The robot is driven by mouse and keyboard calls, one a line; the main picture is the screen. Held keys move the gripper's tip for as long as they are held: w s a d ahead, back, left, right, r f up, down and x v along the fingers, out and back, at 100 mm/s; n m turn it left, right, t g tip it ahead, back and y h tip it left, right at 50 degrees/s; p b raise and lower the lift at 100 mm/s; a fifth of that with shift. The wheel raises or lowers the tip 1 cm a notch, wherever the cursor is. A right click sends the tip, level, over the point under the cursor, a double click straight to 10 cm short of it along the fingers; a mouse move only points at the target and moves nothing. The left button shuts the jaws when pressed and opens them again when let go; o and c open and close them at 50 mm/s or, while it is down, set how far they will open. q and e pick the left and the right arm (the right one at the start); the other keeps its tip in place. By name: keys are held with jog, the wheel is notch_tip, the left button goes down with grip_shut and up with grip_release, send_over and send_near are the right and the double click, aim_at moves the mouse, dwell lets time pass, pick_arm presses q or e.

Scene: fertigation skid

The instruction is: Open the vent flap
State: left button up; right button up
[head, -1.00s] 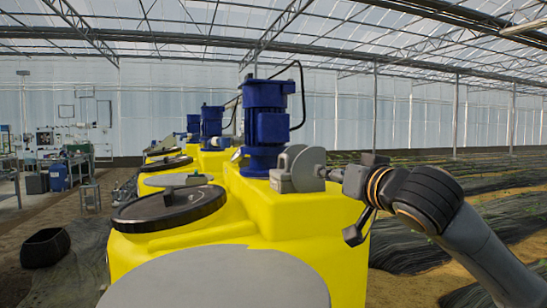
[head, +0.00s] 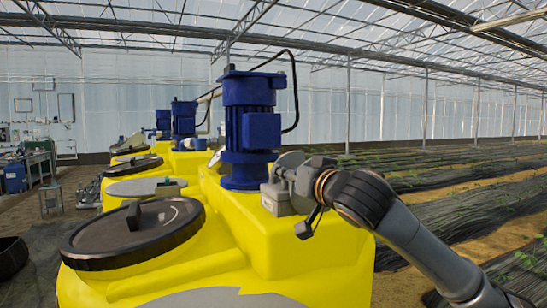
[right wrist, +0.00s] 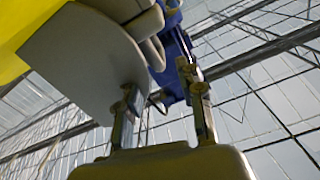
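A grey housing (head: 277,199) sits on the yellow tank beside the blue motor, with a rounded grey plate (head: 289,161) standing up at it. The plate looks like the vent flap. It fills the upper left of the right wrist view (right wrist: 85,62). My right gripper (head: 291,183) comes in from the right and is at the housing and plate. In the wrist view its two fingers (right wrist: 163,108) are spread apart, the left one overlapping the plate's lower edge. Contact with the plate cannot be told. My left gripper is not in view.
A blue motor (head: 250,130) with a black cable stands just left of the housing. A round black lid (head: 132,232) lies on the yellow tank (head: 315,255). More tanks with motors line up behind. Black-covered crop rows (head: 450,210) lie to the right.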

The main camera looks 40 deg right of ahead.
jog(key=p+x, duration=0.2)
jog(key=x, duration=0.2)
jog(key=shift+w+d+r, duration=0.1)
jog(key=shift+w+r, duration=0.05)
jog(key=shift+w, duration=0.1)
jog(key=p+x, duration=0.1)
jog(key=x, duration=0.2)
jog(key=shift+w+d+p, duration=0.1)
jog(key=shift+w+p, duration=0.15)
jog(key=shift+p, duration=0.1)
jog(key=shift+w, duration=0.25)
jog(key=shift+w+d+f, duration=0.15)
jog(key=shift+w+f, duration=0.1)
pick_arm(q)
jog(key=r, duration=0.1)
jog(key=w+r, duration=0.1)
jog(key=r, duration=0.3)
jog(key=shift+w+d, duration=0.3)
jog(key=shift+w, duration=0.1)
pick_arm(e)
jog(key=shift+s, duration=0.1)
grip_shut()
